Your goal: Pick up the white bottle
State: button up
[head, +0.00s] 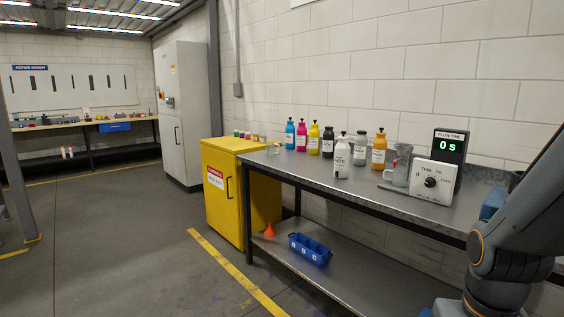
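The white bottle (342,156) stands upright on the metal bench (300,172), near its front edge and in front of the row of coloured bottles. It has a dark cap and a label with dark print too small to read. My gripper is not in view. Only part of my arm shows at the right edge, well apart from the bottle.
Behind the white bottle stand blue (290,134), magenta (301,137), yellow (314,139), black (328,142), grey (360,148) and orange (379,149) bottles. A clear jug (402,166), a dial box (431,181) and a timer (449,147) stand right. A yellow cabinet (222,190) adjoins the bench's left end.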

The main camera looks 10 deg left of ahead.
aim_at(343, 149)
jog(key=u, duration=0.65)
jog(key=i, duration=1.95)
jog(key=z, duration=0.25)
